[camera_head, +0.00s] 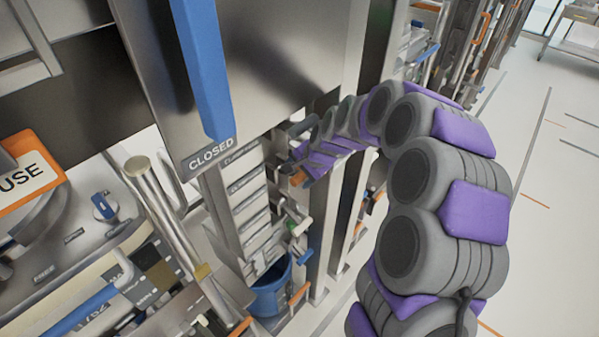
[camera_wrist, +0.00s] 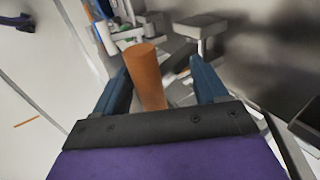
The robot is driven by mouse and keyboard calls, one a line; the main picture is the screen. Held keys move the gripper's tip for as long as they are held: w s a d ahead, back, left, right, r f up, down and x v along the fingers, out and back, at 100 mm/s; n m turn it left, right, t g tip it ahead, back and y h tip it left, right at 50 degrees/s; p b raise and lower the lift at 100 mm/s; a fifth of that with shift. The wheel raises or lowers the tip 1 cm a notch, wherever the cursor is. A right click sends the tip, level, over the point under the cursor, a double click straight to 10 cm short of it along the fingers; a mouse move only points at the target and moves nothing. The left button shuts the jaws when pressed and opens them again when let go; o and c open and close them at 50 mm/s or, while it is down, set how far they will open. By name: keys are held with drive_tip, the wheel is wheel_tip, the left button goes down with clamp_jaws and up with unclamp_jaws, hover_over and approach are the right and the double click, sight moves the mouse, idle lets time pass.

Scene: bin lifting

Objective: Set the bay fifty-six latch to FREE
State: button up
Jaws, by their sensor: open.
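An orange cylindrical handle (camera_wrist: 147,75) stands between the two blue fingers of my gripper (camera_wrist: 163,66) in the wrist view. The fingers are apart, with a visible gap on the right side of the handle. In the head view my gripper (camera_head: 303,165) is at the end of my arm, beside the steel rack column, close to an orange piece (camera_head: 299,178). A FREE label (camera_head: 44,273) shows on the panel at lower left, with a blue knob (camera_head: 103,207) nearby. No fifty-six marking is readable, so I cannot tell which latch belongs to that bay.
A blue lever (camera_head: 203,65) with a CLOSED label (camera_head: 211,155) hangs on the steel cabinet just left of my gripper. A blue bucket (camera_head: 271,291) stands below. Several small levers stick out from the rack. The floor (camera_head: 545,190) at right is largely clear.

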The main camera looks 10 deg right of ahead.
drive_tip(key=shift+c, duration=0.2)
drive_tip(key=shift+d, duration=0.3)
drive_tip(key=c, duration=0.5)
clamp_jaws()
